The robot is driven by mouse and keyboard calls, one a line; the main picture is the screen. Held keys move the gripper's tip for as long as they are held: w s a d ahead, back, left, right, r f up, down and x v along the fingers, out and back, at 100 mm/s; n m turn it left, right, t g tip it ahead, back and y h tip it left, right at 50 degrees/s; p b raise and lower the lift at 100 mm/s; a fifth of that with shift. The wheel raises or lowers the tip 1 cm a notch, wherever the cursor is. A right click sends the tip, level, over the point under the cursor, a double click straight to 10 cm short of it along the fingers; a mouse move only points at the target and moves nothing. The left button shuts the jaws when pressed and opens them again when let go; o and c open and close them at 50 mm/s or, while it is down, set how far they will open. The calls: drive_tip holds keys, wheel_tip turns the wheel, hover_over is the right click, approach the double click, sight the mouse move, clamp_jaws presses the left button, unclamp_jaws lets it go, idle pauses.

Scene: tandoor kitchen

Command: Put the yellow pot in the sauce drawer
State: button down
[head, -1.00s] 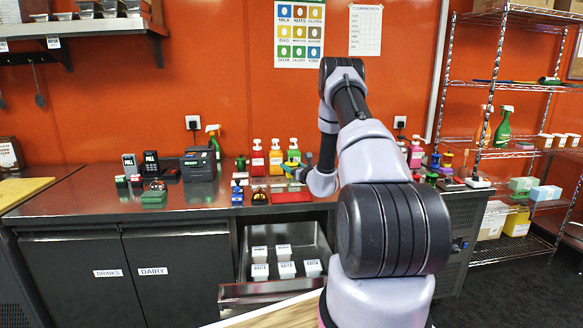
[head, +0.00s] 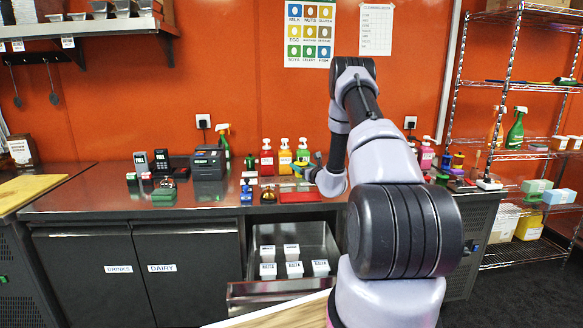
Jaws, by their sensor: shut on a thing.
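My gripper (head: 303,171) is small in the head view, above the back of the steel counter, in front of the pump bottles. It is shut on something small. My arm and the bottles behind make it hard to make out; I take it to be the yellow pot, but its shape is not clear. An open drawer (head: 275,292) juts out under the counter, below my gripper. Several white labelled tubs (head: 294,270) stand in it in two rows. The drawer's right side is partly hidden by my arm.
Red, yellow and green pump bottles (head: 285,157) stand behind my gripper. A red tray (head: 300,197), a small amber item (head: 268,196) and a blue one (head: 246,195) lie near the counter's front. A wire shelf (head: 510,83) stands at right.

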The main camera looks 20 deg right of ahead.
drive_tip(key=s+a+f+m+h, duration=0.1)
drive_tip(key=s+a+h, duration=0.1)
drive_tip(key=s+a, duration=1.35)
drive_tip(key=s, duration=0.1)
drive_tip(key=s+a+r, duration=0.2)
drive_tip(key=s, duration=0.1)
drive_tip(key=shift+r, duration=0.2)
drive_tip(key=shift+s, duration=0.1)
